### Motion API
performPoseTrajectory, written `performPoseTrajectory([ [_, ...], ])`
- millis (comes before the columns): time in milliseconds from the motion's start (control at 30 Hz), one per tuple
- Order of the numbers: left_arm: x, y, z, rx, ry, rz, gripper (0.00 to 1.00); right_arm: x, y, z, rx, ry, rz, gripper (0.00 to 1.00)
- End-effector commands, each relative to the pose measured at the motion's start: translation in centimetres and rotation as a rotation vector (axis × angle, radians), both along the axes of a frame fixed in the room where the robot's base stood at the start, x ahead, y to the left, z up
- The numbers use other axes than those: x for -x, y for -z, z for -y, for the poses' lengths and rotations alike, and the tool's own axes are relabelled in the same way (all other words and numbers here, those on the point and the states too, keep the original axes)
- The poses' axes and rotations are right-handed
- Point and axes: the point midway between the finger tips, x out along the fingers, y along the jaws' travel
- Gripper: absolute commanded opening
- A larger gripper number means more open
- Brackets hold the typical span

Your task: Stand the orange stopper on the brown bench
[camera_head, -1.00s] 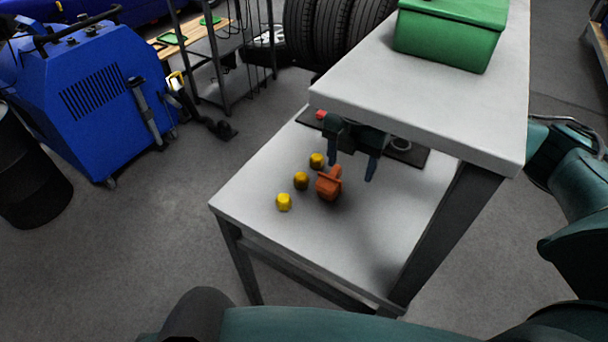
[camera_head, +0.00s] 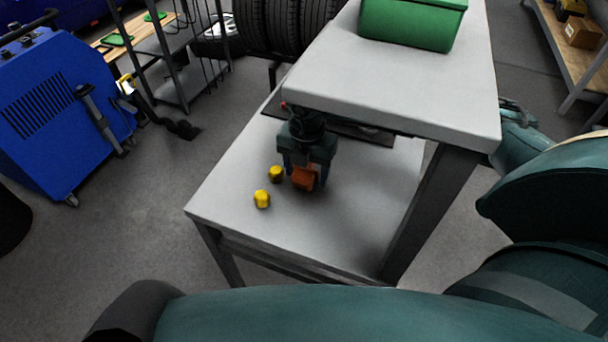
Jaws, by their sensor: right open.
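The orange stopper (camera_head: 304,180) sits on the lower shelf of the white table (camera_head: 235,205); its upper part is hidden by my gripper. My right gripper (camera_head: 303,177) points down over it, fingers open on either side of the stopper. I cannot tell whether the fingers touch it. Two wood-topped benches show: one at the far right (camera_head: 590,63), a lighter one at the upper left (camera_head: 100,48). I cannot tell which is the brown bench. My left gripper is not in view.
Two yellow pieces (camera_head: 262,199) (camera_head: 275,174) stand just left of the stopper. The table's raised upper top (camera_head: 400,90) overhangs behind and right of the gripper and carries a green box (camera_head: 410,25). A blue machine (camera_head: 60,110) stands on the left floor.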

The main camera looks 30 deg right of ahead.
Motion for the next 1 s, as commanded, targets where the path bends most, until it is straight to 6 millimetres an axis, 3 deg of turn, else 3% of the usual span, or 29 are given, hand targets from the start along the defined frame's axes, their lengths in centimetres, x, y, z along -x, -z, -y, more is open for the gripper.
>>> performPoseTrajectory([
  [200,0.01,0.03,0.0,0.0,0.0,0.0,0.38,0.01,0.06,-0.01,0.0,-0.001,0.0,0.61],
  [633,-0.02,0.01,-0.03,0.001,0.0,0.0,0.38,0.0,0.02,0.0,0.0,0.0,0.0,0.26],
  [1000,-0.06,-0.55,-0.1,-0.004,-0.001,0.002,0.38,-0.04,-0.69,0.0,0.0,0.0,0.001,0.26],
])
